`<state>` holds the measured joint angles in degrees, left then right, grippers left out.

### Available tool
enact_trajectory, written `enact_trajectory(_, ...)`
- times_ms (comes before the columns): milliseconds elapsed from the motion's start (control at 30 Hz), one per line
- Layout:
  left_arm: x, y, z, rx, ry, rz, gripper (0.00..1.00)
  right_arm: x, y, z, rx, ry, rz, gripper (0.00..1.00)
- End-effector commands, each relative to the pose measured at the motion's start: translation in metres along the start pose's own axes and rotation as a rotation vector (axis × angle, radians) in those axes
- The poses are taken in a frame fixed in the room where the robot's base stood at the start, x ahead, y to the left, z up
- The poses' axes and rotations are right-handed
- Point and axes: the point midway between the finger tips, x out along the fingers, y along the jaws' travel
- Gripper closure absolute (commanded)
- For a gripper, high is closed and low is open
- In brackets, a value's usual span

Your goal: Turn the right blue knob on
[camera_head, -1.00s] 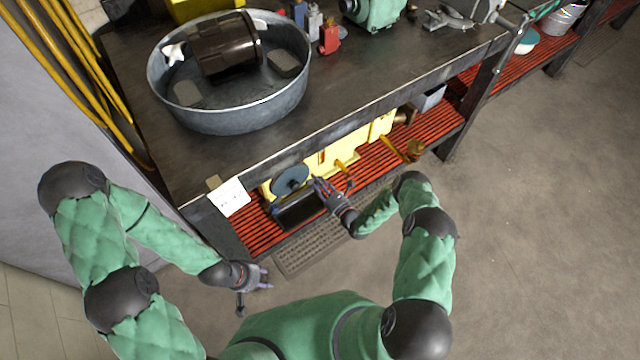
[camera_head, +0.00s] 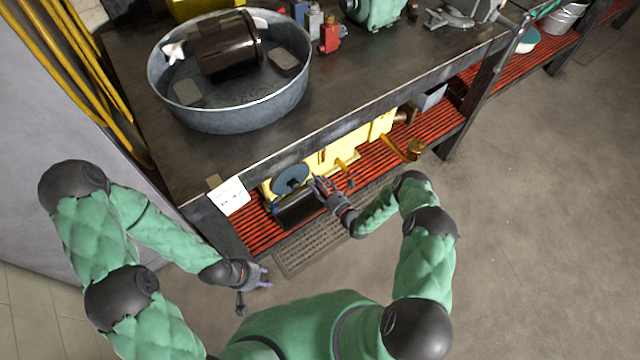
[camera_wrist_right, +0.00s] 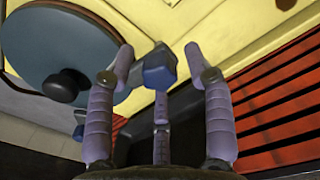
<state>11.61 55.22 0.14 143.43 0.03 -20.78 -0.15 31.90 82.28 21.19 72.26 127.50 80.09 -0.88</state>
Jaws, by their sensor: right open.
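A small blue knob (camera_wrist_right: 158,68) shows in the right wrist view on the front of a yellow machine (camera_wrist_right: 235,30). My right gripper (camera_wrist_right: 159,60) is open, with its purple fingers spread on both sides of the knob and one finger below it. I cannot tell whether any finger touches it. In the head view my right gripper (camera_head: 324,188) is at the machine, under the bench edge, and hides the knob. A large blue-grey disc (camera_wrist_right: 60,45) with a black handle is left of the knob. My left gripper (camera_head: 262,281) hangs away from the bench; its finger state is unclear.
The machine stands on a red slatted shelf (camera_head: 440,132) under a dark workbench (camera_head: 370,80). Yellow levers (camera_head: 400,150) stick out to the right. A metal tub (camera_head: 230,118) is on the bench top. A floor grate (camera_head: 300,258) lies in front; the floor at right is clear.

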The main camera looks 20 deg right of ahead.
Motion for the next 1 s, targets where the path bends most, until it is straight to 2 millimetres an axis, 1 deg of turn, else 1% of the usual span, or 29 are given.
enact_trajectory(67, 0.0, 0.0, 0.0, 0.0, 0.0, 0.0, 0.6, -0.003, -0.001, 0.0, 0.0, 0.0, -0.001, 0.48)
enact_trajectory(167, 0.0, 0.0, 0.0, 0.0, 0.0, 0.0, 0.6, -0.013, -0.002, 0.0, 0.001, 0.001, -0.003, 0.48)
enact_trajectory(267, 0.0, 0.0, 0.0, 0.0, 0.0, 0.0, 0.6, -0.029, -0.002, 0.001, 0.001, 0.0, -0.005, 0.48)
enact_trajectory(500, 0.0, 0.0, 0.0, 0.0, 0.0, 0.0, 0.6, -0.078, -0.002, 0.0, 0.002, 0.0, -0.006, 0.48)
enact_trajectory(700, 0.0, 0.0, 0.0, 0.0, 0.0, 0.0, 0.6, -0.107, -0.001, -0.001, 0.002, 0.002, -0.003, 0.48)
enact_trajectory(833, 0.0, 0.0, 0.0, 0.0, 0.0, 0.0, 0.6, -0.117, -0.001, -0.001, 0.001, 0.001, -0.002, 0.48)
enact_trajectory(1000, 0.0, 0.0, 0.0, 0.0, 0.0, 0.0, 0.6, -0.121, 0.0, -0.001, 0.001, 0.001, 0.0, 0.48)
